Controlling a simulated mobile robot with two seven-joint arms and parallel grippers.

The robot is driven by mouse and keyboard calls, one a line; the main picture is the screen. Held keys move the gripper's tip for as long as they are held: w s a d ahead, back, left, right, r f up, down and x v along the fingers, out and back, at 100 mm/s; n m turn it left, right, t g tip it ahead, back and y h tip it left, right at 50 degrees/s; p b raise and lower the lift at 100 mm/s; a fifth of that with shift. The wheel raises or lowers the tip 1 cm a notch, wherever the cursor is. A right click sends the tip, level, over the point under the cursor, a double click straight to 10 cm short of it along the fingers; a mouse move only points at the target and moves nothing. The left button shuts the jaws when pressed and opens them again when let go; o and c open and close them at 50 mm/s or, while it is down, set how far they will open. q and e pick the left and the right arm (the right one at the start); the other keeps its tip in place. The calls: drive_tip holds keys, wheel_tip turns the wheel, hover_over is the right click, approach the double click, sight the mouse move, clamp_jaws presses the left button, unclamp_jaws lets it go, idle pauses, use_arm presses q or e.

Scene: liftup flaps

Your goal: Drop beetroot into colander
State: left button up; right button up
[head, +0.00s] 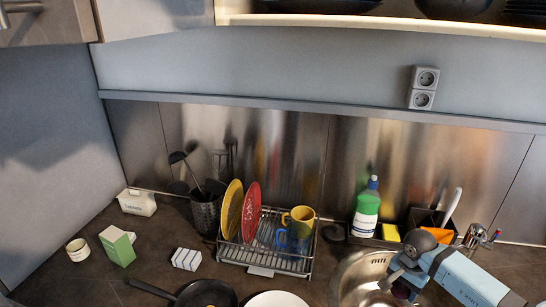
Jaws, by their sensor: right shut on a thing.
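My right gripper (402,286) is at the lower right, over the right part of a round metal basin (350,283). It is shut on a small dark purple thing, which looks like the beetroot (401,292); the gripper partly hides it. I cannot make out a separate colander; the basin is cut by the bottom edge and partly covered by my right arm. My left gripper is not in view.
A dish rack (265,259) holds plates and mugs left of the basin. A green-and-white bottle (366,212) and a tap (474,236) stand behind it. A pan (205,296) and a white plate (276,300) lie in front. An open shelf overhangs above.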

sight(402, 296)
drive_tip(key=shift+w+d+f+m, duration=0.15)
drive_tip(key=shift+d+f+m, duration=0.25)
drive_tip(key=shift+d, duration=0.4)
wheel_tip(402, 296, down, 4)
drive_tip(key=b, duration=0.2)
drive_tip(key=shift+a+f+b, duration=0.1)
drive_tip(key=shift+f+b, duration=0.05)
drive_tip(key=shift+b, duration=0.2)
drive_tip(key=shift+w+f+b, duration=0.1)
drive_tip(key=shift+f+b, duration=0.2)
drive_tip(key=shift+f, duration=0.35)
drive_tip(key=o, duration=1)
drive_tip(key=shift+o, duration=0.2)
